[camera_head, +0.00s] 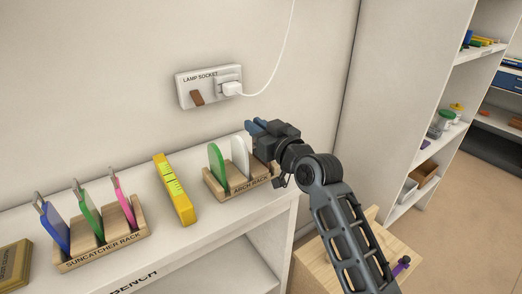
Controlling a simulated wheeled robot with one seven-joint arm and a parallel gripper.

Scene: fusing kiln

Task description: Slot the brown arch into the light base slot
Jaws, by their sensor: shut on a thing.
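My gripper (258,127) is over the right end of the wooden arch rack (250,187), its blue fingers pointing left. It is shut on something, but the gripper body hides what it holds. A small brown patch (275,168) shows under the gripper at the rack's right end; I cannot tell whether it is the brown arch or part of the rack. A green arch (217,163) and a white arch (240,156) stand upright in the rack, left of the gripper. I cannot identify the light base slot in this view.
A yellow level (174,189) and the suncatcher rack (103,247) with several coloured pieces stand left on the bench. A lamp socket (209,85) with a brown switch and plugged-in white cord is on the wall behind. A wooden surface (325,262) is below right; shelves stand at right.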

